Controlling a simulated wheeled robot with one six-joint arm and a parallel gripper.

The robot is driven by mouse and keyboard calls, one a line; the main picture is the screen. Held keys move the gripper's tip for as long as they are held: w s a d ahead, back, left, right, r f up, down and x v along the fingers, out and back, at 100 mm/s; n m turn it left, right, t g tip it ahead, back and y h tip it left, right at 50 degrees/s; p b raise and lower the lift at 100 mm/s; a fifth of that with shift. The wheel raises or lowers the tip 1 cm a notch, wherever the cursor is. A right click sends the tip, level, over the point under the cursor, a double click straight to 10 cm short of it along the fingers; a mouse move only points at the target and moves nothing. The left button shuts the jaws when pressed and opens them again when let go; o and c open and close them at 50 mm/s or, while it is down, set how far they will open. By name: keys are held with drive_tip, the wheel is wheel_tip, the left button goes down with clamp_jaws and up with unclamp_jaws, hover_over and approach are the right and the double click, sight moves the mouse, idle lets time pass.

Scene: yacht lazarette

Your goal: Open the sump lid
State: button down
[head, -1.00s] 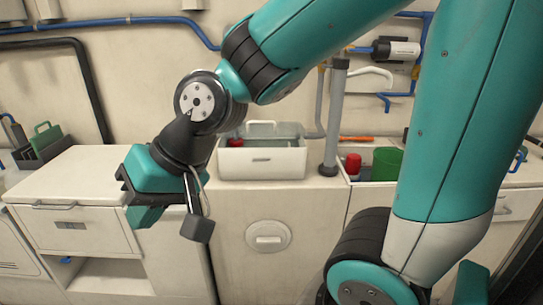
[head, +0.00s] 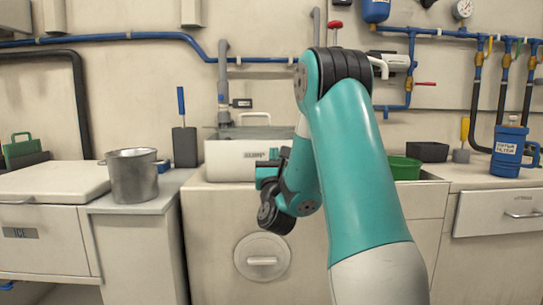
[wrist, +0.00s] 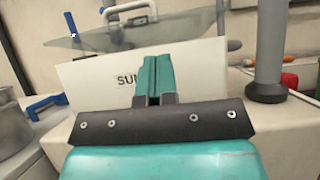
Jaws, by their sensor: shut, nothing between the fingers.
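The sump is a white box (head: 230,160) on the counter, partly hidden behind my arm. In the wrist view its front face (wrist: 95,82) shows the start of a label, "SU", with the rest hidden by my fingers. Its greyish, see-through lid (head: 235,133) lies across the top with a pale handle (head: 254,116). The lid (wrist: 80,41) and handle (wrist: 128,12) also show at the top of the wrist view. My gripper (wrist: 153,62) is shut and empty, in front of the box and below the handle. In the head view my gripper (head: 268,176) is at the box's front right.
A metal pot (head: 132,177) and a dark block with a blue handle (head: 184,145) stand left of the box. A grey pipe (wrist: 265,60) rises to its right. A green tub (head: 405,168) and blue jug (head: 510,150) are further right.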

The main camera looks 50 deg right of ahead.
drive_tip(key=p+x, duration=0.4)
drive_tip(key=x, duration=0.5)
drive_tip(key=shift+w, duration=0.1)
drive_tip(key=shift+r+p, duration=0.1)
drive_tip(key=shift+p, duration=0.3)
